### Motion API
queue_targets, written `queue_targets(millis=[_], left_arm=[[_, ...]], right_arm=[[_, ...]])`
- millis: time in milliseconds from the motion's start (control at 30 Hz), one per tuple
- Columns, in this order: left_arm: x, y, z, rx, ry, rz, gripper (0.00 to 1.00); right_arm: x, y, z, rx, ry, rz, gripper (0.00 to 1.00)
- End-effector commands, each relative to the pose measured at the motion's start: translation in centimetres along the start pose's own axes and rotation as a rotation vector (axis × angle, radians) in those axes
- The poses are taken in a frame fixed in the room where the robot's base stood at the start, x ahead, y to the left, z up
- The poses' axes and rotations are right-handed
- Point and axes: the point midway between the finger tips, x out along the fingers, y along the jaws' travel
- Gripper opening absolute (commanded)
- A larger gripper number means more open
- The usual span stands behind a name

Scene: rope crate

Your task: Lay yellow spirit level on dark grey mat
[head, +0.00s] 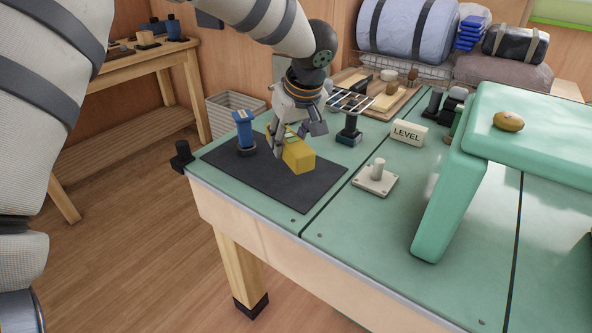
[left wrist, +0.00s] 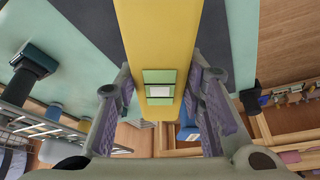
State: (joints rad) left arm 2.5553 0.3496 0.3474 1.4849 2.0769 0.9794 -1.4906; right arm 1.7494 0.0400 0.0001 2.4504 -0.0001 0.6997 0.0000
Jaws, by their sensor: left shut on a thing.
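The yellow spirit level (head: 299,156) is a long yellow bar held between the fingers of my left gripper (head: 296,138). In the left wrist view the level (left wrist: 160,45) runs up the middle of the picture, its green and white vial window (left wrist: 159,88) between the two fingers. The dark grey mat (head: 305,195) lies flat on the green table, under the level; its edge also shows in the left wrist view (left wrist: 85,35). I cannot tell whether the level touches the mat. The gripper hides the level's far part. My right gripper is out of view.
A blue tool with a dark round base (head: 243,130) stands at the mat's back left. A black corner clamp (head: 181,157), a small post on a pale plate (head: 376,178) and a LEVEL sign (head: 409,133) are nearby. A green raised bench (head: 445,205) stands right.

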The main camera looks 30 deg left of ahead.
Motion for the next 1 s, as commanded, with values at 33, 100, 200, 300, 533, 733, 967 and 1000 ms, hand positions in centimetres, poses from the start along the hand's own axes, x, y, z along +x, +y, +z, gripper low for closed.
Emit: queue_targets(millis=[33, 100, 200, 300, 533, 733, 967, 1000], left_arm=[[-0.1, 0.5, -0.6, -0.022, 0.003, -0.009, 0.0], [-0.4, 0.8, -1.1, -0.043, 0.001, -0.018, 0.0], [-0.6, 1.0, -1.4, -0.054, 0.0, -0.023, 0.0], [-0.7, 1.0, -1.5, -0.055, 0.0, -0.023, 0.0], [-1.1, 0.9, -1.4, -0.055, -0.001, -0.013, 0.0], [1.8, 0.9, -0.2, -0.051, -0.003, -0.021, 0.0], [4.2, 0.9, 0.8, -0.051, -0.002, -0.021, 0.0], [4.5, 1.0, 0.9, -0.051, -0.002, -0.02, 0.0]], right_arm=[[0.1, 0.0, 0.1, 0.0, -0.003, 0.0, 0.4], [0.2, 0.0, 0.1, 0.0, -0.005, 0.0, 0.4], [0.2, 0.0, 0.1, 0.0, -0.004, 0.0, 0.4], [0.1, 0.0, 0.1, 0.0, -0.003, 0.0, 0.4], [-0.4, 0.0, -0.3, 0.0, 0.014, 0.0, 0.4], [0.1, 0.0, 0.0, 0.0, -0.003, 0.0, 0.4], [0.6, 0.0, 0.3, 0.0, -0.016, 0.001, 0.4], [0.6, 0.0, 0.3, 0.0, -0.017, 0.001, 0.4]])
